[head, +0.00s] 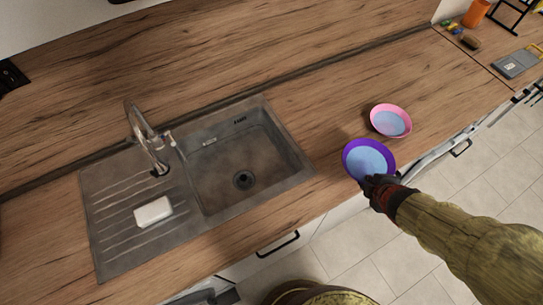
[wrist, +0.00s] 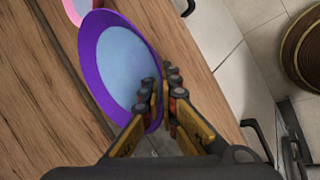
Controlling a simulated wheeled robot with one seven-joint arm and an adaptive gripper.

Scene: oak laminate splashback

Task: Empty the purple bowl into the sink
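The purple bowl (head: 347,150) is at the counter's front edge, right of the sink, with a pale blue surface inside. In the wrist view the purple bowl (wrist: 88,55) fills the upper middle. My gripper (head: 376,181) is at its near rim, and in the wrist view my gripper (wrist: 163,92) has one finger inside the rim and one outside, closed on it. I cannot tell whether the bowl is lifted off the counter. The sink (head: 225,165) is left of the bowl, its basin empty and its drain visible.
A pink bowl (head: 391,121), also pale blue inside, stands just behind the purple one. A faucet (head: 146,138) rises at the sink's back left. A white block (head: 153,211) lies on the drainboard. An orange cup (head: 476,13) is far right. Counter between sink and bowls is clear.

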